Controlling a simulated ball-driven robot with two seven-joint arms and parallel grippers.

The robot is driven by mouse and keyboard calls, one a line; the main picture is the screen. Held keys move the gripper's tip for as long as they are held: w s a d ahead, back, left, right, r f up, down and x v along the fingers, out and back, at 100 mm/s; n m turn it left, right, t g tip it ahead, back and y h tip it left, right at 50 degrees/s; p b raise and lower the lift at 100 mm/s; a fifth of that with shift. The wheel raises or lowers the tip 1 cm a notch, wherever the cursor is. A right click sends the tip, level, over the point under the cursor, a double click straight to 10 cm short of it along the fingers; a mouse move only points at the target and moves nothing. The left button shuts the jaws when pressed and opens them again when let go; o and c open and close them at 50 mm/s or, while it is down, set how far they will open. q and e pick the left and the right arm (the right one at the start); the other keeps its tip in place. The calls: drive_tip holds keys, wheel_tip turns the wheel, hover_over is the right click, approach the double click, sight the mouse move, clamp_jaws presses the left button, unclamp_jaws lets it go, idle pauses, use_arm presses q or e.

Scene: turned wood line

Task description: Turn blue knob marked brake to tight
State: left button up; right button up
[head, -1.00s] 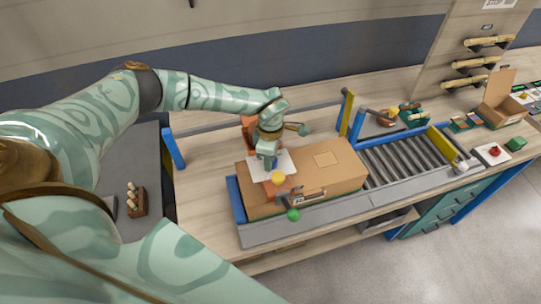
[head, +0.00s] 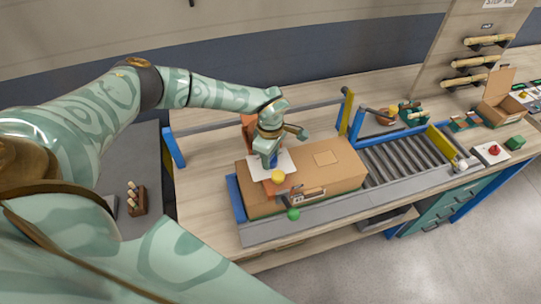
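A small tool with an orange body (head: 282,188) sits on the cardboard box (head: 335,178). It has a yellow knob (head: 278,177) on top and a green knob (head: 293,214) at its front end. My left gripper (head: 268,164) points down over the tool's back end, just behind the yellow knob. A bit of blue (head: 273,160) shows at its fingertips, which seems to be the blue knob; the rest is hidden by the gripper. I cannot tell whether the fingers touch it or are closed on it. No marking is readable. My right gripper is out of view.
The box stands on a conveyor with a roller section (head: 398,160) to its right. A blue stop (head: 237,198) is at its left end. A grey rail (head: 240,118) runs behind.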

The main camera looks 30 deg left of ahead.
use_arm(q)
drive_tip(key=o, duration=0.4)
drive_tip(key=shift+c, duration=0.2)
wheel_tip(320, 180, up, 16)
drive_tip(key=b, duration=0.1)
drive_tip(key=shift+r, duration=0.2)
